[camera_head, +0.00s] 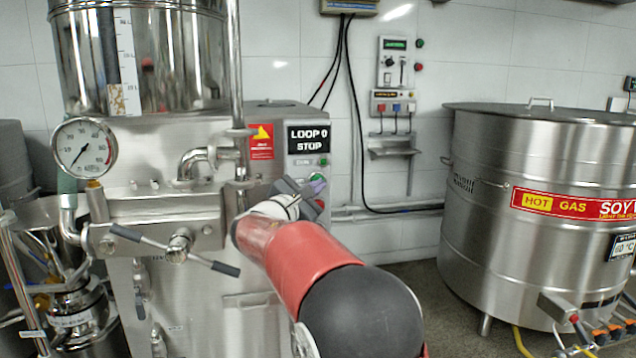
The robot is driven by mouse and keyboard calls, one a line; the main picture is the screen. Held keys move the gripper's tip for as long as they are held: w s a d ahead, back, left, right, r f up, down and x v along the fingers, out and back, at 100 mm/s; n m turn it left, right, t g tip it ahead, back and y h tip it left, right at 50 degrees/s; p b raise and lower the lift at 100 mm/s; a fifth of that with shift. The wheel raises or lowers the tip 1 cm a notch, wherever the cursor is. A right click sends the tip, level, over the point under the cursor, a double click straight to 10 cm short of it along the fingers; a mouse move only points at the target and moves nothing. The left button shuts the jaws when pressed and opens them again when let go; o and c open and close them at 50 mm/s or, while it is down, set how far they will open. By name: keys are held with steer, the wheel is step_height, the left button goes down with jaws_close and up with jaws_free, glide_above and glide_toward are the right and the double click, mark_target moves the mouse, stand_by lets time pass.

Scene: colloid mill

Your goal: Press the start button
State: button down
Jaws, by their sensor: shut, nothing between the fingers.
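The mill's steel cabinet carries a control panel (308,148) with a black display (308,139) reading "LOOP 0 STOP". Below the display is a green button (318,177), which looks like the start button. A small green lamp or button (323,161) sits above it, and a red button (320,203) sits below. My gripper (314,189) is shut and empty, right at the panel, just below the green button. It hides part of the panel there. I cannot tell whether the fingertips touch the green button.
A pressure gauge (83,147) and lever handles (178,250) stick out on the mill's left. A large steel tank (545,200) stands on the right. A wall control box (396,60) hangs between them. The floor between mill and tank is mostly clear.

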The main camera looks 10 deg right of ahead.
steer(key=shift+w, duration=0.4)
stand_by(0.6)
steer(key=shift+s+b, duration=0.5)
steer(key=shift+s, duration=0.4)
steer(key=shift+s+b, duration=1.5)
steer(key=shift+s, duration=1.05)
steer(key=shift+d, duration=0.1)
